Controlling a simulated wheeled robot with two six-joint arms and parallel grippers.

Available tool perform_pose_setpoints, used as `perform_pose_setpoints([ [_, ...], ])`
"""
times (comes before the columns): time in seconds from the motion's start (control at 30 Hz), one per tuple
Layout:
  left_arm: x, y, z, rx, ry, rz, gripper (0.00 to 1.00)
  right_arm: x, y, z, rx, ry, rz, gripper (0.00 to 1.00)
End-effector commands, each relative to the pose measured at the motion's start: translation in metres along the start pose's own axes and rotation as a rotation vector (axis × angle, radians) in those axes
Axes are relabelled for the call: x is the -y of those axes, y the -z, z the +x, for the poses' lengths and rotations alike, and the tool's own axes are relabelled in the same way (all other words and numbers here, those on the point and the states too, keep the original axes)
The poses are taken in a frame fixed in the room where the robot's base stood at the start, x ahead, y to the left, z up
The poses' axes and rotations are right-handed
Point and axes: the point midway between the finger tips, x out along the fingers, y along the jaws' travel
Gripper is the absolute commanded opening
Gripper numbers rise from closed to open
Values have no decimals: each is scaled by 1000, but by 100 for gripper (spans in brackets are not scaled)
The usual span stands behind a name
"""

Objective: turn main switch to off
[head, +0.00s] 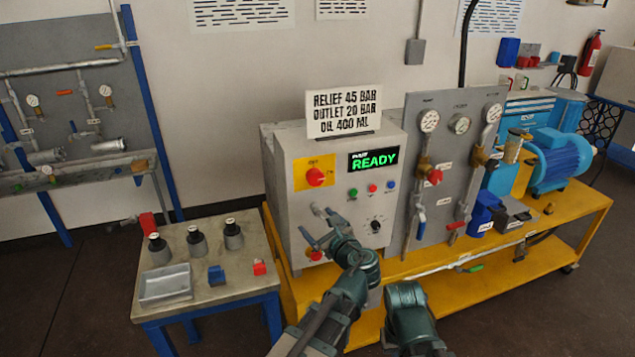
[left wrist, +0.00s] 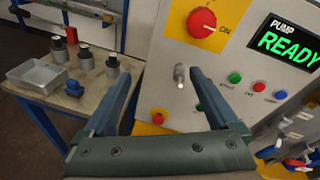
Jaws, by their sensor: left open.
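The main switch is a round red knob (head: 316,177) on a yellow plate, on the upper left of the grey pump cabinet's front. In the left wrist view the knob (left wrist: 202,22) shows near the top, with the word ON to its lower right. A pale mark on the knob seems to face ON. My left gripper (head: 318,226) is open and empty in front of the cabinet, below the knob and apart from it. In the left wrist view its two fingers (left wrist: 163,98) stand wide, with a small metal fitting (left wrist: 180,76) of the panel between them. My right gripper is not in view.
A display (head: 374,159) reads READY beside the switch, with several small buttons and a black knob (head: 376,226) below. A red button on yellow (head: 313,254) sits low on the cabinet. A side table (head: 205,282) with weights and a tray (head: 166,284) stands left.

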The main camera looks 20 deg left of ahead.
Motion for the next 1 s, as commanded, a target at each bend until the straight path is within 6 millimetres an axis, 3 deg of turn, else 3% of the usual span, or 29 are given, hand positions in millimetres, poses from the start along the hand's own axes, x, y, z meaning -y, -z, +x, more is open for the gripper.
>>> perform_pose_setpoints([
  [0.1,33,-13,-11,95,95,214,94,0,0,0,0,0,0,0],
  [0.2,47,-19,-17,145,134,318,94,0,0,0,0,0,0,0],
  [0.47,53,-22,-16,169,148,366,94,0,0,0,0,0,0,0],
  [0.63,58,-25,6,168,145,363,94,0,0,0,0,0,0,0],
  [1.0,71,-35,79,167,145,361,94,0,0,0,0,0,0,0],
])
